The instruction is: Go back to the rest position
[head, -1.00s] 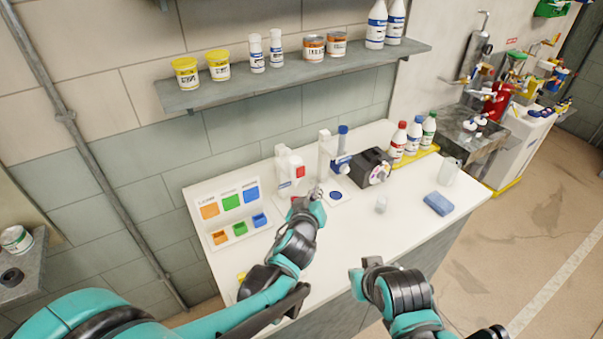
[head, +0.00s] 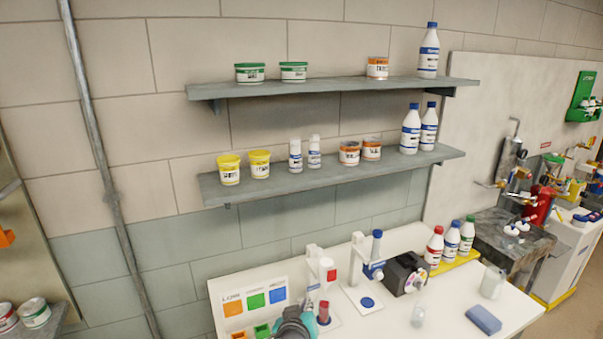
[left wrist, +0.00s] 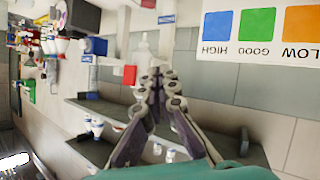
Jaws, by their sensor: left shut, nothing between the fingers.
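My left gripper shows in the left wrist view (left wrist: 156,75), its two dark fingers together at the tips with nothing between them. In the head view only the teal and dark end of my left arm shows, at the bottom edge in front of the white bench; its fingertips cannot be made out there. It is close to the white dispenser (head: 314,262) with a red part and to a reddish cylinder (head: 323,312) standing below it. The cylinder appears apart from the fingers. My right gripper is out of view.
The white bench (head: 445,312) holds a colour card (head: 233,307), a blue-capped stand (head: 376,245), a dark device (head: 407,272), several capped bottles (head: 452,240) and a blue block (head: 483,319). Two wall shelves (head: 340,178) with tubs and bottles hang above.

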